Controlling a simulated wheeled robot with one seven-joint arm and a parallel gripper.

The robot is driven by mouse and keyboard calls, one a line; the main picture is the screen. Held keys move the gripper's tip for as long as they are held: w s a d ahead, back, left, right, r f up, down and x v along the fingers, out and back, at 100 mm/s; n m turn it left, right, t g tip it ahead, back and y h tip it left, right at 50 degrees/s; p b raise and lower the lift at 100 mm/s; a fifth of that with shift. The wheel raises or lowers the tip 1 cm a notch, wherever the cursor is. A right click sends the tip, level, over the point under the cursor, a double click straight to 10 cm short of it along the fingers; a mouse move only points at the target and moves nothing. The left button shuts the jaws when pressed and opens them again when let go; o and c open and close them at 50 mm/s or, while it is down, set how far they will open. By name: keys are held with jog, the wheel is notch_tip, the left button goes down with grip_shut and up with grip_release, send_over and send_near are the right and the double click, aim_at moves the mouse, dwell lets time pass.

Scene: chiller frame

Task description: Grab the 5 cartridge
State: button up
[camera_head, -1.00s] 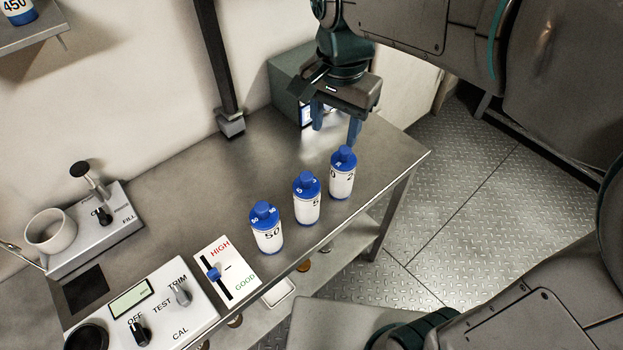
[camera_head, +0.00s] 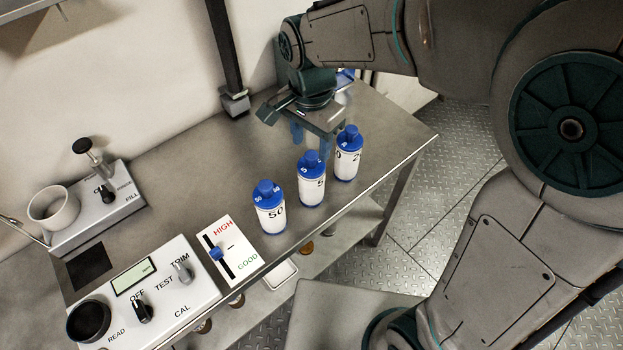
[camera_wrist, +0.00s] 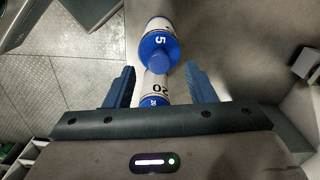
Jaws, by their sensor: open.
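The 5 cartridge (camera_head: 312,186), white with a blue cap, stands upright in the middle of a row of three on the steel bench. The 20 cartridge (camera_head: 347,163) stands to its right and farther back, and the 50 cartridge (camera_head: 269,216) to its left. My gripper (camera_head: 311,141) is open and empty, its fingers pointing down just behind the 5 and 20 cartridges. In the wrist view the 20 cartridge (camera_wrist: 156,88) shows between the fingers of my gripper (camera_wrist: 160,85), partly hidden by the gripper body. The 5 cartridge (camera_wrist: 158,50) shows just beyond the fingertips.
The steel bench (camera_head: 200,160) is clear behind the row. A HIGH/GOOD slider panel (camera_head: 230,248) and a test unit (camera_head: 160,290) sit at the front left. A fill station with a cup (camera_head: 54,208) is farther left. A dark post (camera_head: 224,50) rises at the back.

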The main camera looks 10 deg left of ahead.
aim_at(312, 155)
notch_tip(312, 155, down, 4)
jog(key=shift+r, duration=0.15)
grip_shut()
